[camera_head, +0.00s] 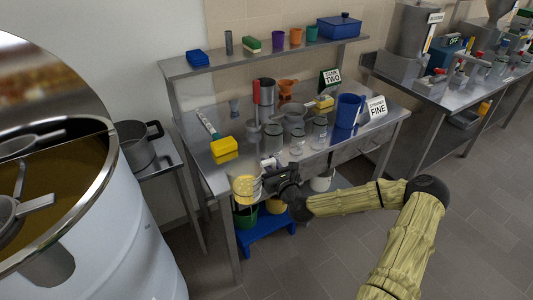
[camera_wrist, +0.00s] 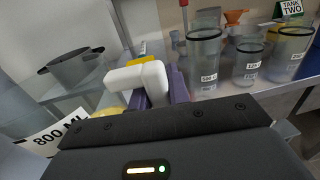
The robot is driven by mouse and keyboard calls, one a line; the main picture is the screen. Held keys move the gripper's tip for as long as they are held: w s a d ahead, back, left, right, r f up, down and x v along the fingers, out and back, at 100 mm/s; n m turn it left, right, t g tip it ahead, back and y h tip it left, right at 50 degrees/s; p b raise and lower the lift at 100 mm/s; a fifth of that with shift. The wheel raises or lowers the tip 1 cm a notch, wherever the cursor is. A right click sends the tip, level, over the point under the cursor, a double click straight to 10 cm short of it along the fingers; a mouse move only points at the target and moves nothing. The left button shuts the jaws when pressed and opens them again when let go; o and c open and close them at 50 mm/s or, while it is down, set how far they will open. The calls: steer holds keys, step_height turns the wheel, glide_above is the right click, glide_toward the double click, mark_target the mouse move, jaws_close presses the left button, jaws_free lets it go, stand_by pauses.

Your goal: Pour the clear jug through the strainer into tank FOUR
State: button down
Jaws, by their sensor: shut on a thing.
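A clear jug (camera_head: 245,188) with pale yellow contents hangs in front of the steel bench's left front corner. My gripper (camera_head: 272,181) is shut on it from the right. A large white tank (camera_head: 120,235) with a steel rim stands at far left, holding brown liquid. A sign reading STRAINER FINE (camera_head: 376,107) stands on the bench.
A grey pot (camera_head: 136,153) stands on a side table between tank and bench. A blue step stool (camera_head: 264,232) is below.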

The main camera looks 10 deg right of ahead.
steer(key=s+a+f+m+h, duration=0.1)
steer(key=s+f+m+h, duration=0.1)
steer(key=s+f, duration=0.8)
step_height(320, 180, down, 5)
steer(key=shift+s+a+r+h, duration=0.2)
steer(key=shift+s+h, duration=0.15)
steer(key=shift+h, duration=0.55)
